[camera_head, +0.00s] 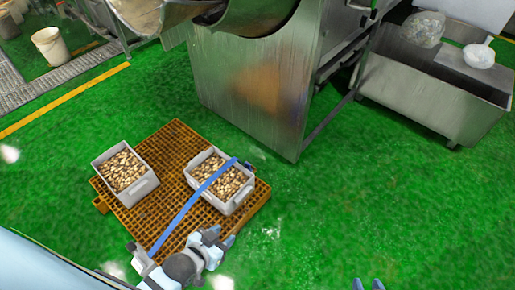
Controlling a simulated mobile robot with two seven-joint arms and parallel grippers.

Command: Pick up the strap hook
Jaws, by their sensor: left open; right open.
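A long blue strap (192,203) runs diagonally over the right white crate (231,206). Its upper end (247,165) lies at the crate's far right corner; a hook shape is too small to make out there. Its lower end runs down to beside my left arm, where the arm may hide part of it. My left gripper (221,236) is open, in front of the right crate and to the right of the strap's lower part, apart from the visible strap. My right gripper (367,285) shows only its blue fingertips at the bottom edge, open and empty over green floor.
The right crate and a left white crate (147,188), both filled with small brown pieces, stand on an orange grid pallet (172,140). A steel machine (252,92) stands behind. A steel tub (420,88) is at upper right. Green floor is clear at right.

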